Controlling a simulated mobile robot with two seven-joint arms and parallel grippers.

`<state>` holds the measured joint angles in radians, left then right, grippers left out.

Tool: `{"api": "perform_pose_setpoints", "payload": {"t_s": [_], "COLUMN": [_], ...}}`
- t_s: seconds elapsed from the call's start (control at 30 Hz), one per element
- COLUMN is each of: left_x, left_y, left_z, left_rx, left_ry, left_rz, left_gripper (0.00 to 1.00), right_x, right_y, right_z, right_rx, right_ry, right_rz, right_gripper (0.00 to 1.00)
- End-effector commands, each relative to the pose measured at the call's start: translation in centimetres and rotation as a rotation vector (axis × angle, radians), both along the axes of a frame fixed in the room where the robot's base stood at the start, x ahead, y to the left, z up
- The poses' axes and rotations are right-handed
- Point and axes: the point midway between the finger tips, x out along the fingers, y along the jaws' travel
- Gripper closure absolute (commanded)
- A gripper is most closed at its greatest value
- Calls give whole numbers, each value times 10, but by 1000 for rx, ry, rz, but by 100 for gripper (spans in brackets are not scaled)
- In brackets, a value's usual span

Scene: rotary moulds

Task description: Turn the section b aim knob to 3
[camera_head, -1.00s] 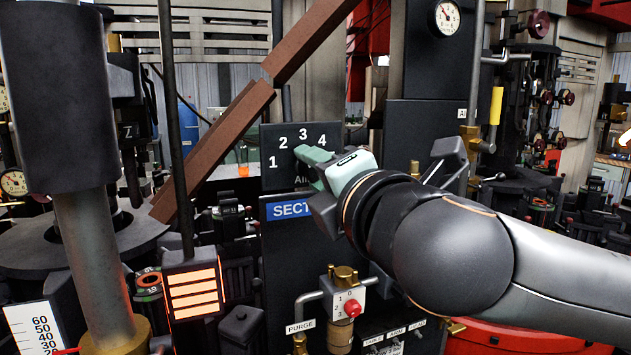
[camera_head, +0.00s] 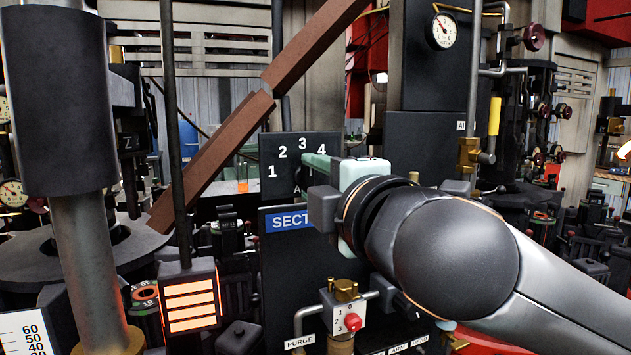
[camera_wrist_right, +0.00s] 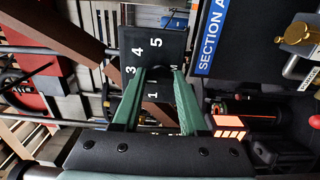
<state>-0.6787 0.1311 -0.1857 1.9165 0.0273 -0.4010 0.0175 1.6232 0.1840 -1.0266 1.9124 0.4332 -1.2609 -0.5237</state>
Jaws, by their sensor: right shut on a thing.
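The dark dial plate (camera_head: 273,148) shows white numerals 1 to 4 in the head view; the wrist view also shows a 5 on the plate (camera_wrist_right: 140,35). My right gripper (camera_head: 316,163) is at the plate's lower right, its green fingers (camera_wrist_right: 159,72) shut on the aim knob. The knob is mostly hidden between the fingertips, so I cannot tell which numeral it points to. In the wrist view the blue label (camera_wrist_right: 212,38) seems to read "SECTION A". My left gripper is not in view.
Brown diagonal bars (camera_head: 212,160) cross left of the plate. A thin dark rod (camera_head: 172,110) carries an orange-lit box (camera_head: 190,300). A small numbered valve with a red knob (camera_head: 353,321) sits below my right gripper. A gauge (camera_head: 444,30) is above right.

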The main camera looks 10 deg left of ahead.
Motion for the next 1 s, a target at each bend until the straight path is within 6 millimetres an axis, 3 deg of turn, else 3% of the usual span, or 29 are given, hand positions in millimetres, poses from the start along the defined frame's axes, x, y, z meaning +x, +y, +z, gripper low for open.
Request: {"api": "perform_pose_setpoints", "payload": {"t_s": [0.23, 0.27, 0.5, 0.8, 1.0], "left_x": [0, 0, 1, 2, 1], "left_y": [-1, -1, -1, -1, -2], "left_z": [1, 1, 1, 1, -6], "left_rx": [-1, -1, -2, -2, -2], "left_ry": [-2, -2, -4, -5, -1], "left_rz": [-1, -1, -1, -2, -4], "left_gripper": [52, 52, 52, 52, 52], "right_x": [1, 1, 0, -2, -24], "right_y": [-1, -1, 0, -1, -16], "right_z": [0, 0, 0, 0, -1], "right_rx": [-1, -1, -1, -1, -2], "right_ry": [1, 0, 0, -2, -5], "right_rz": [-3, -3, -1, 0, 1], "right_gripper": [100, 54, 28, 28, 28]}}
